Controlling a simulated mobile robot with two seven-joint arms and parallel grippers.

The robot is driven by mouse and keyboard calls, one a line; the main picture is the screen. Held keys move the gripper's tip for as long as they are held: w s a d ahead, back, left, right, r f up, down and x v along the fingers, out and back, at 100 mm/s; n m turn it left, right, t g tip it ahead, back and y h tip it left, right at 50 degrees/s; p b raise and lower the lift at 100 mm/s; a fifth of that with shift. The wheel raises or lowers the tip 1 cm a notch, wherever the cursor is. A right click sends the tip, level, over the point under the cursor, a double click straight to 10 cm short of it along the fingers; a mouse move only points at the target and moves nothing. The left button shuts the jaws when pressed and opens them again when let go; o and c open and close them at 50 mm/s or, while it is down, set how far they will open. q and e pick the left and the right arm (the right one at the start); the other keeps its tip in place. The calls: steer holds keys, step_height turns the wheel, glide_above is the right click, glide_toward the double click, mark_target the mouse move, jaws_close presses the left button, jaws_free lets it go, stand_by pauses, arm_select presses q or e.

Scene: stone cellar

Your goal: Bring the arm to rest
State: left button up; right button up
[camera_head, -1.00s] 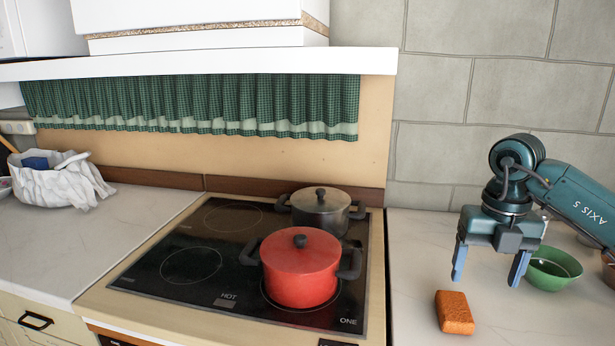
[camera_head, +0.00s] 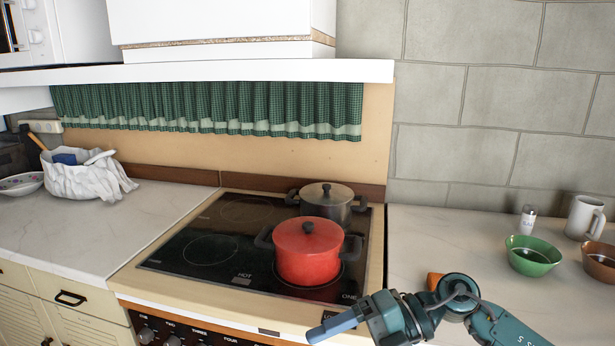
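My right gripper (camera_head: 338,325) is low in the head view, in front of the stove's front edge, and points left. It is seen from the side, with one blue finger clear and the other mostly hidden, so its opening cannot be judged. I see nothing held in it. My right arm comes in from the lower right, folded low in front of the counter. My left arm and gripper are out of view.
A red pot (camera_head: 308,252) and a dark pot (camera_head: 327,202) stand on the stove (camera_head: 205,250). An orange block (camera_head: 434,281) is mostly hidden behind my arm. A green bowl (camera_head: 533,257), brown bowl (camera_head: 600,263), white mug (camera_head: 584,218) and shaker (camera_head: 527,220) stand on the right counter.

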steer(key=s+a+r+m+t+y, duration=0.1)
steer(key=a+r+m+t+y, duration=0.25)
steer(key=m+y, duration=0.2)
steer(key=w+d+f+m+t+h+p, duration=0.1)
steer(key=d+f+m+t+h, duration=0.25)
steer(key=m+t, duration=0.55)
steer(key=w+d+f+m+t+h+p, duration=0.1)
steer(key=d+f+m+t+h, duration=0.3)
steer(key=m+t, duration=0.45)
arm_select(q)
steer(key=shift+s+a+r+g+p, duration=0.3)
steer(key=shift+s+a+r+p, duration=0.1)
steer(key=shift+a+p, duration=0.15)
arm_select(e)
steer(key=s+d+f+m+g+h, duration=0.3)
steer(key=s+f+m+h, duration=0.1)
steer(key=f, duration=0.4)
steer(key=s+d+f+m+g+h, duration=0.3)
steer(key=s+f+m, duration=0.3)
steer(key=s+f, duration=0.2)
steer(key=shift+s+f+m+g+h, duration=0.3)
steer(key=shift+s+f+g+h, duration=0.1)
steer(key=shift+f+g+h, duration=0.3)
